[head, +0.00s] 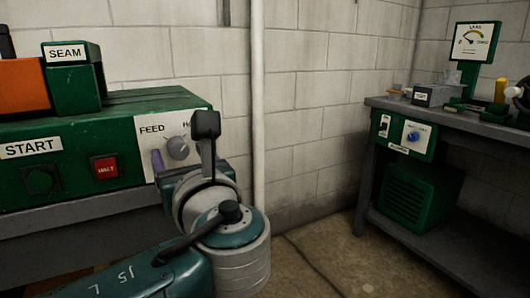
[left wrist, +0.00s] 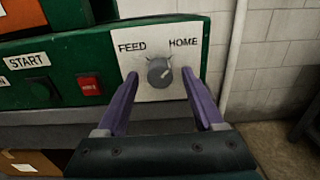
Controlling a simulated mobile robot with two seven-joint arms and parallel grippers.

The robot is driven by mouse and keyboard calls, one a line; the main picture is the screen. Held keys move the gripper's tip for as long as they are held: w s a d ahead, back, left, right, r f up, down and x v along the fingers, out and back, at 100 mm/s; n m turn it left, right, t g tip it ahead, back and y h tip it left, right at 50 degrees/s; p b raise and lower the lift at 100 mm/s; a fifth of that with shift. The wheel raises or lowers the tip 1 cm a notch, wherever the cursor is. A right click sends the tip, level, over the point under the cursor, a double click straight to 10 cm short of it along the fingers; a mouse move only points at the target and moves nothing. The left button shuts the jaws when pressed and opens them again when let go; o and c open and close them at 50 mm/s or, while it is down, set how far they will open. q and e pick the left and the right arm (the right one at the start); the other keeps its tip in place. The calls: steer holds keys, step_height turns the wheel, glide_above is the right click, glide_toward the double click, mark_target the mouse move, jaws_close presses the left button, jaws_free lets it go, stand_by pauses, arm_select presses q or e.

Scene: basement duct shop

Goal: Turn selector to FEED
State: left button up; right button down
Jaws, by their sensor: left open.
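The selector is a grey round knob (head: 177,148) on a white plate (head: 143,130) at the right end of the green machine's front. In the left wrist view the knob (left wrist: 159,73) sits below and between the words FEED and HOME. Its pale mark appears to point up and right, towards HOME. My left gripper (left wrist: 159,84) is open, with one purple finger on each side of the knob in that view. I cannot tell whether the fingers touch it. In the head view my wrist hides the far finger and part of the plate. My right gripper is not in view.
A red HALT button (head: 105,168) and the START button (head: 41,181) are left of the plate. A green SEAM block (head: 75,78) stands on top. A pale pipe (head: 258,110) runs up the wall. A second bench (head: 450,122) is at the right, with open floor between.

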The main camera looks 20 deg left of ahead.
arm_select(q)
steer(key=shift+w+a, duration=0.3)
steer(key=shift+a, duration=0.05)
steer(key=shift+c, duration=0.3)
jaws_close()
